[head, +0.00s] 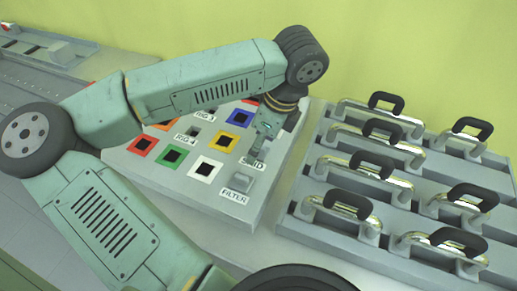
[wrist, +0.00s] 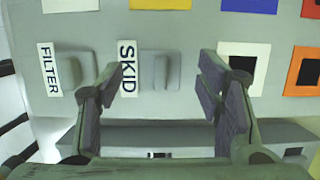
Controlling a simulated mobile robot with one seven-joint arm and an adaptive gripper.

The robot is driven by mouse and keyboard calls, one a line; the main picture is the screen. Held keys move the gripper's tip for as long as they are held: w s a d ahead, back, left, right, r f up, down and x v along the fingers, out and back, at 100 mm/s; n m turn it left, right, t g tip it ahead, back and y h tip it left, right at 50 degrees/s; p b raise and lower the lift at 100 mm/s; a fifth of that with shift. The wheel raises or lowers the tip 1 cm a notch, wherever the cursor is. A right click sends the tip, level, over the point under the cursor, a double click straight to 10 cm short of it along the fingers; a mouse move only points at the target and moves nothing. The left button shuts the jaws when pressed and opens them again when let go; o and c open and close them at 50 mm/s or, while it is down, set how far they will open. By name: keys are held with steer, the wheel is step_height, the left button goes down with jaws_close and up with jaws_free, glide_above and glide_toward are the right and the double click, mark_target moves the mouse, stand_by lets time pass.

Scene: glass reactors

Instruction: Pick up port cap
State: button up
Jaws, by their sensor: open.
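Two grey port caps with raised ridges sit on the light grey panel (head: 178,184). The cap beside the SKID label shows in the wrist view (wrist: 161,71), between my fingers in the picture. The cap beside the FILTER label (head: 240,181) is clear in the head view and left of my left finger in the wrist view (wrist: 75,72). My gripper (wrist: 160,88) is open and empty, pointing down at the panel near the SKID label; it also shows in the head view (head: 262,140). My wrist and gripper hide the SKID cap in the head view. I cannot tell the remaining height.
Coloured square ports with dark openings, such as a green one (head: 172,155) and a white one (head: 205,169), fill the panel. To the right, a grey rack (head: 300,232) carries several metal handles with black grips. A yellow-green wall (head: 420,50) stands behind.

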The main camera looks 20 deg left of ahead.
jaws_close()
stand_by(0.7)
